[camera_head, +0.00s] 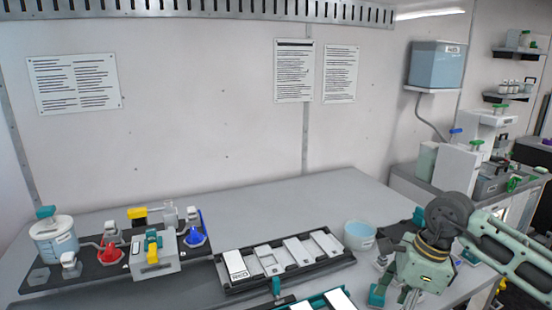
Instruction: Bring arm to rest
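My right arm comes in from the right, with its wrist over the right end of the grey table (330,195). My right gripper (405,295) points down at the bottom edge of the view. Its fingertips are cut off or hard to make out, so I cannot tell whether it is open or shut, and nothing is clearly seen held. My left arm and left gripper are not in view.
A black rack (262,285) with white and grey blocks stands mid-table, beside a light-blue tub (359,235). At left are a clear container (54,240), a red funnel (109,255), a blue funnel (195,236) and a grey valve unit (155,257). The table's back is clear.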

